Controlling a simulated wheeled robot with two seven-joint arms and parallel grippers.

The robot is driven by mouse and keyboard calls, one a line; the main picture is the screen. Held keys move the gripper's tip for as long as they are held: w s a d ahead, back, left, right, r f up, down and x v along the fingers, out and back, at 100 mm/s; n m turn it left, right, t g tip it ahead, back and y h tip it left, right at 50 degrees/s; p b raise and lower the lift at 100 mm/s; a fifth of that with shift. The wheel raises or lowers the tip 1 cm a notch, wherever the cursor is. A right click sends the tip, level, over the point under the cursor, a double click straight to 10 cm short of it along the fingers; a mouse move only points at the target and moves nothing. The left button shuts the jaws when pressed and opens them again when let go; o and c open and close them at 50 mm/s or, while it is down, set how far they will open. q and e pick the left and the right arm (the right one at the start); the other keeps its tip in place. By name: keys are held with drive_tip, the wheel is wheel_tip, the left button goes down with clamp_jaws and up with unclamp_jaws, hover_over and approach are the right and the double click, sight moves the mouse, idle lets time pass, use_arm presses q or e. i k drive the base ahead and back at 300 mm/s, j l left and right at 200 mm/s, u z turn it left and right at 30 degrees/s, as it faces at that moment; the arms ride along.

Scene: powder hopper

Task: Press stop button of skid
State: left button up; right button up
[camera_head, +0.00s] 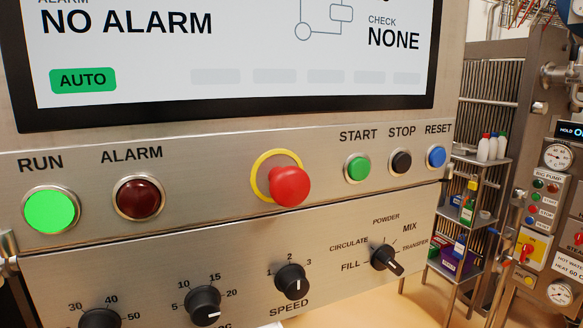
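The black stop button (401,162) sits on the steel control panel (225,190) under the label STOP. It is between the green start button (357,168) and the blue reset button (436,157). Nothing covers it or touches it. Neither of my grippers can be made out in the head view. A small white shape (270,325) shows at the bottom edge, too cut off to identify.
A red mushroom button (290,186) with a yellow ring sticks out left of the start button. A lit green RUN lamp (51,210), a dark red ALARM lamp (139,199) and a screen reading NO ALARM (240,60) are alongside. Selector knobs (386,259) sit below. A bottle rack (470,200) stands right.

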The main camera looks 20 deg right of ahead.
sight(402, 162)
drive_tip(key=z, duration=1.25)
